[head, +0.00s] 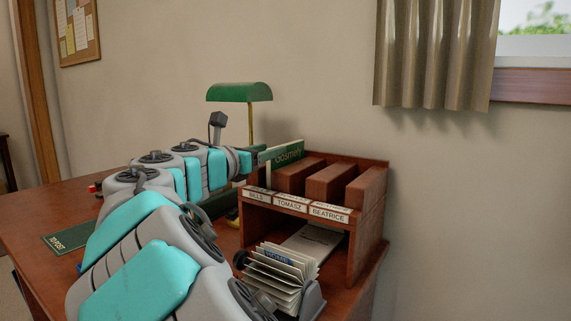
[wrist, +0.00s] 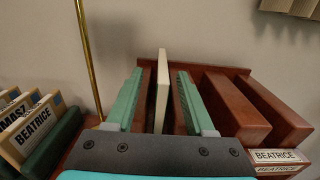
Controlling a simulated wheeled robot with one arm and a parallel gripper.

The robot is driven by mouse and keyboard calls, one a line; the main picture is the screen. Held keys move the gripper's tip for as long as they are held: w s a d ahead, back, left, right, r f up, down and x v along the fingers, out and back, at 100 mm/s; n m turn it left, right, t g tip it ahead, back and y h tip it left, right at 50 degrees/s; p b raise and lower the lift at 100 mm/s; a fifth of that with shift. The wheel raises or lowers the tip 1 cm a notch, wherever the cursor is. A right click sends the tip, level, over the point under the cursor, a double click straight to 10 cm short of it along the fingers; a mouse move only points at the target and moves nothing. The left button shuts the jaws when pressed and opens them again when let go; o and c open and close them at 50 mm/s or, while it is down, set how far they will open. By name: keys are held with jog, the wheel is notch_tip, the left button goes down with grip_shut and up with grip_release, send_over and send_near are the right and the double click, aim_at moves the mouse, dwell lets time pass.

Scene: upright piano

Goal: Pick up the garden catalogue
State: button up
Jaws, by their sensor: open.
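A thin green-covered booklet with pale lettering (head: 287,153), apparently the garden catalogue, stands upright in the leftmost slot of the wooden sorter (head: 367,228), above the BILLS label. In the wrist view its pale edge (wrist: 162,88) shows end-on. My gripper (head: 262,157) is at the booklet's left end in the head view. In the wrist view its two green fingers (wrist: 160,75) are open on either side of the booklet, with a visible gap on each side. My arm and gripper hide the booklet's lower left part in the head view.
Brown dividers (head: 333,180) rise right of the booklet. A green-shaded lamp (head: 239,92) with a brass post (wrist: 88,50) stands close behind my gripper. A card file (head: 283,272) sits in front of the sorter. A green TO POST mat (head: 68,238) lies left.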

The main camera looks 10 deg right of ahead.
aim_at(287, 144)
jog(key=x, duration=0.7)
jog(key=shift+d+f, duration=0.3)
jog(key=shift+d, duration=0.05)
grip_shut()
jog(key=shift+r, duration=0.1)
